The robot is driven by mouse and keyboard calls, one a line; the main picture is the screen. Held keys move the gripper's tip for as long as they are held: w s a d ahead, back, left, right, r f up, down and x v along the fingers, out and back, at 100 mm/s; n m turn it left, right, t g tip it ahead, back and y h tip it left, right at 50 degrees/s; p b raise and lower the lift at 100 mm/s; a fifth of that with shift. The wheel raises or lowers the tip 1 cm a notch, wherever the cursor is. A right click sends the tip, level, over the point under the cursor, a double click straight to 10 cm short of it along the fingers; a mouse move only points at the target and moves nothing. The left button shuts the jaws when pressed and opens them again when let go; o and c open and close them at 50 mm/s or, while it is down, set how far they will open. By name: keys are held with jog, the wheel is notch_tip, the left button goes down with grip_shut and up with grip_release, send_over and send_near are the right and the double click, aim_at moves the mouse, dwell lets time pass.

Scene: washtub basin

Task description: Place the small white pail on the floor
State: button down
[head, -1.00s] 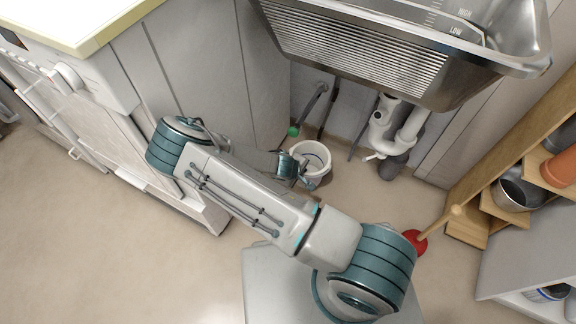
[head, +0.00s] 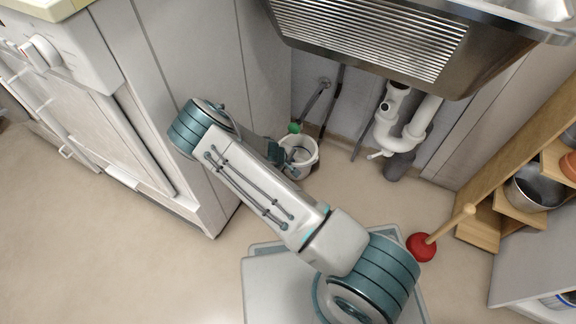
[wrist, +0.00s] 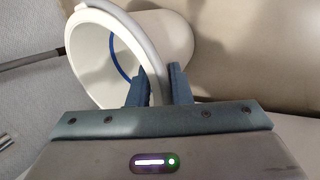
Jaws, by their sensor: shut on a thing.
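The small white pail (head: 303,157) is below the sink, near the back wall, in the head view. In the wrist view the pail (wrist: 168,38) fills the upper middle, its mouth turned partly toward the camera, with a blue line inside. My gripper (wrist: 158,86) is shut on the pail's rim, one finger inside the mouth and one outside. In the head view my gripper (head: 280,153) is at the pail's left side, partly hidden by my arm. I cannot tell whether the pail's base touches the floor (head: 130,240).
A steel sink (head: 365,45) overhangs behind the pail, with white drain pipes (head: 400,130) to its right. Cabinets (head: 190,90) stand at left. A red plunger (head: 422,247) stands on the floor at right, beside a wooden shelf (head: 480,222) with pots. Floor in front of the pail is clear.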

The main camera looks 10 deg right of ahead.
jog(key=shift+w, duration=0.15)
jog(key=c, duration=1.3)
grip_release()
jog(key=shift+f, duration=0.1)
